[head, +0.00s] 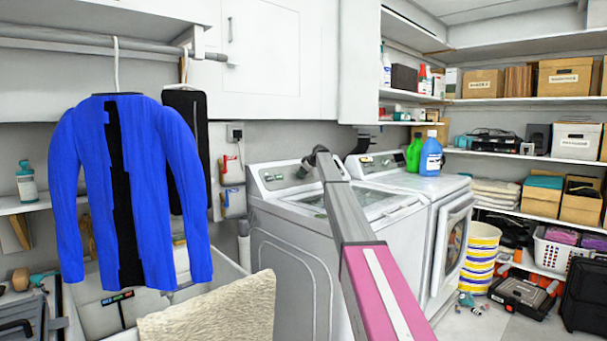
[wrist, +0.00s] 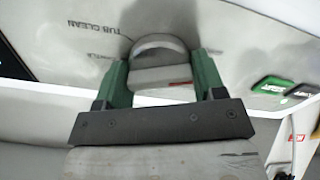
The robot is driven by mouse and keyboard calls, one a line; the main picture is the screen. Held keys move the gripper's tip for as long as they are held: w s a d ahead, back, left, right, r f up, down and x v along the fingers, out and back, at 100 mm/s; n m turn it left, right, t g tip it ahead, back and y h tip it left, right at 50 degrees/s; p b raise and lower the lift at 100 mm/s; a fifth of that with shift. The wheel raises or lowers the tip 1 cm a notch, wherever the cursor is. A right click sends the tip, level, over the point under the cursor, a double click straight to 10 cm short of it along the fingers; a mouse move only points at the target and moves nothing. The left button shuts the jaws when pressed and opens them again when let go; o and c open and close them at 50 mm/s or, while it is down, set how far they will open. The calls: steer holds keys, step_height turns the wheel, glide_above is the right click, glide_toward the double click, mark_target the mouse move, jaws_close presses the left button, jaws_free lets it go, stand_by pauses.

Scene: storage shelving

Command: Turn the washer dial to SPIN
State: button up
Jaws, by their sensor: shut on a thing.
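The washer (head: 292,244) is the white top-loading machine with a glass lid, left of a second white machine in the head view. Its dial (wrist: 158,50) is a grey round knob with a raised grip, on the control panel in the wrist view. My gripper (wrist: 161,76) has its green fingers on either side of the dial's grip and is shut on it. In the head view my gripper (head: 313,160) is at the washer's rear panel and the dial cannot be made out. Panel text reading "TUB CLEAN" (wrist: 98,30) shows beside the dial; no SPIN label is readable.
Green and black buttons (wrist: 272,85) sit on the panel to the right of the dial. A green bottle (head: 414,153) and a blue bottle (head: 431,156) stand on the right machine. A blue garment (head: 70,190) hangs at left.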

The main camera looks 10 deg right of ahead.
steer(key=shift+n, duration=0.5)
steer(key=o, duration=0.9)
steer(key=shift+s, duration=0.1)
steer(key=v, duration=1)
steer(key=shift+s+d+r, duration=0.2)
steer(key=shift+d+r, duration=0.05)
